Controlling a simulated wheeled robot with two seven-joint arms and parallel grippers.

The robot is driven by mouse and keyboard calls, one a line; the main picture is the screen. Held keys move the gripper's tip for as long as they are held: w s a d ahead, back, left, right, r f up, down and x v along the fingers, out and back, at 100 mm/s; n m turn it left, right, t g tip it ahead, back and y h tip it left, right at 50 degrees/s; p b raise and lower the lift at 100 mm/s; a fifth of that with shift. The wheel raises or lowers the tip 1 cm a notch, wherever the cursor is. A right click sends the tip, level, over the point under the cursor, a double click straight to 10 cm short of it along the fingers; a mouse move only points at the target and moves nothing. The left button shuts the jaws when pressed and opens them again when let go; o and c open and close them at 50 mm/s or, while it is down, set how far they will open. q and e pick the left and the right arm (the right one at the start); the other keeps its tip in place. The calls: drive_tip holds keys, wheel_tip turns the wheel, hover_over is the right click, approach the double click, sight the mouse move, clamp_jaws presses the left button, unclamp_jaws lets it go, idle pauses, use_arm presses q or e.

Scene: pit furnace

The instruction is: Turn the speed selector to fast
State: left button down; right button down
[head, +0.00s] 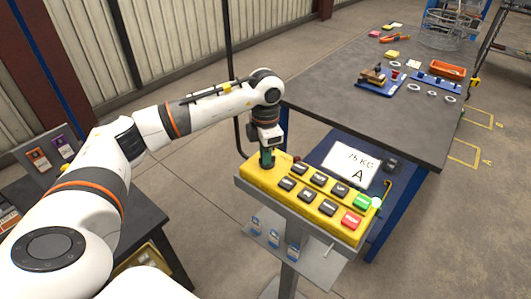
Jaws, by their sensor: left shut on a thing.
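A yellow control box (262,181) stands on a grey post in the middle of the head view. It bears two rows of dark push buttons (313,187), with a green button (362,201) and a red button (351,221) at its right end. My left gripper (267,160) points down onto the box's left end. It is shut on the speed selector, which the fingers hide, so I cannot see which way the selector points. My right gripper is out of view.
A large dark table (345,97) with small parts stands behind to the right. A small dark table (142,215) is at the left. Label cards hang below the box.

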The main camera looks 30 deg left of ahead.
use_arm(q)
drive_tip(key=shift+r, duration=0.1)
drive_tip(key=c, duration=1.5)
unclamp_jaws()
drive_tip(key=shift+o, duration=0.2)
wheel_tip(320, 180, up, 12)
drive_tip(key=b, duration=0.2)
